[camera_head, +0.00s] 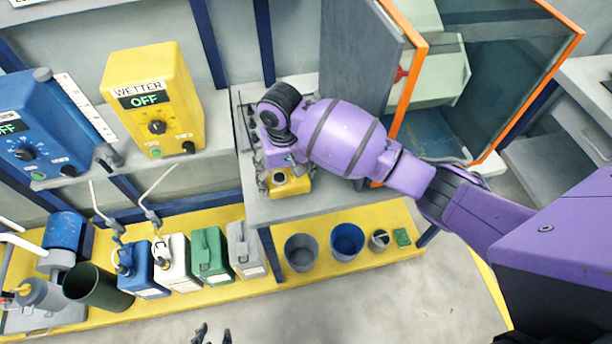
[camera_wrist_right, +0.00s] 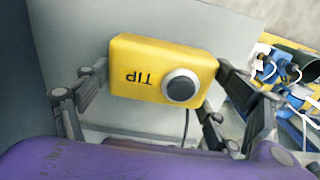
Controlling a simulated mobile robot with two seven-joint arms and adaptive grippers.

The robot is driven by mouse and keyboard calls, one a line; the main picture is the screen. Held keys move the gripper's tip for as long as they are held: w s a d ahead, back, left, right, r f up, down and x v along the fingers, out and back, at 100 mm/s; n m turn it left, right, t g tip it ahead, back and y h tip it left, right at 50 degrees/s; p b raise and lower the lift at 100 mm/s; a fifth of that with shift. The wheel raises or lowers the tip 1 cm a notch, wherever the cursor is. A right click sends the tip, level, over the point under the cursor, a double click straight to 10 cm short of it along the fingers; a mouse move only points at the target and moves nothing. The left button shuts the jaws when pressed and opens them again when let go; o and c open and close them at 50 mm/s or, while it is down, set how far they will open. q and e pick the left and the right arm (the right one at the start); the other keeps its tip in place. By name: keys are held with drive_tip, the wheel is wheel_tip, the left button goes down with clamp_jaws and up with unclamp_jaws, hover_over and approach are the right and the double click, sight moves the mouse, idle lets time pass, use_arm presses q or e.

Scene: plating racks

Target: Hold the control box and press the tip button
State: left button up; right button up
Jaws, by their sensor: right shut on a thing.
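The yellow control box (camera_wrist_right: 140,68) sits between the fingers of my right gripper (camera_wrist_right: 165,88), which is shut on its two short sides. Its label reads TIP, upside down in the right wrist view, and the round dark tip button (camera_wrist_right: 181,87) with a pale rim faces that camera. In the head view the control box (camera_head: 291,184) is at the front left of the grey bench, under my right gripper (camera_head: 280,170). My left gripper (camera_head: 213,334) shows only as two dark fingertips at the bottom edge, apart and empty, over the floor.
A yellow WETTER unit (camera_head: 165,95) showing OFF and a blue unit (camera_head: 45,130) stand on the left shelf. Below, a yellow platform (camera_head: 205,279) carries several jugs and buckets. An orange-edged cabinet (camera_head: 413,90) stands behind my right arm. The grey bench (camera_head: 310,207) has bare space at its front.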

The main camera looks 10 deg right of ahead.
drive_tip(key=shift+f, duration=0.5)
drive_tip(key=o, duration=1.2)
use_arm(q)
drive_tip(key=shift+f, duration=0.1)
use_arm(e)
drive_tip(key=c, duration=1.2)
use_arm(q)
drive_tip(key=shift+s, duration=0.1)
drive_tip(key=shift+c, duration=0.5)
clamp_jaws()
idle(0.3)
